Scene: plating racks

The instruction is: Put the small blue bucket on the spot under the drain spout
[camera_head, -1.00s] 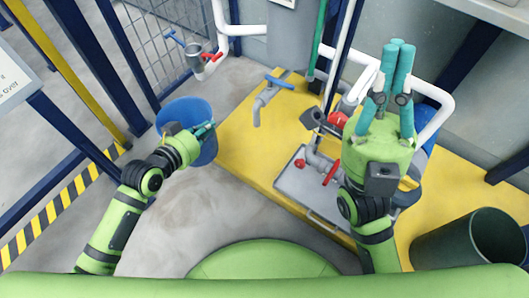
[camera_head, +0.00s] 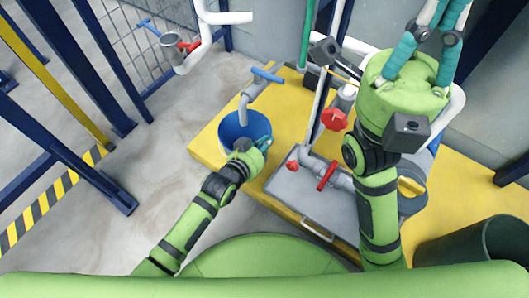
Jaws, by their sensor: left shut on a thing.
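The small blue bucket (camera_head: 229,129) is over the left part of the yellow platform, its open top facing up. I cannot tell whether its base rests on the platform. My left gripper (camera_head: 264,143) is shut on the bucket's near right side. The grey drain spout (camera_head: 243,109), with a blue lever (camera_head: 267,75) on its pipe, points down at the bucket's mouth and overlaps it in view. The spot under it is hidden by the bucket. My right gripper (camera_head: 428,48) is raised at the upper right, its teal fingers cut off by the top edge.
A grey tray (camera_head: 287,187) with pipes and red valve handles (camera_head: 326,176) lies right of the bucket on the yellow platform (camera_head: 206,147). Another tap (camera_head: 172,47) stands at the upper left by a mesh fence. A dark green bin (camera_head: 490,243) stands lower right.

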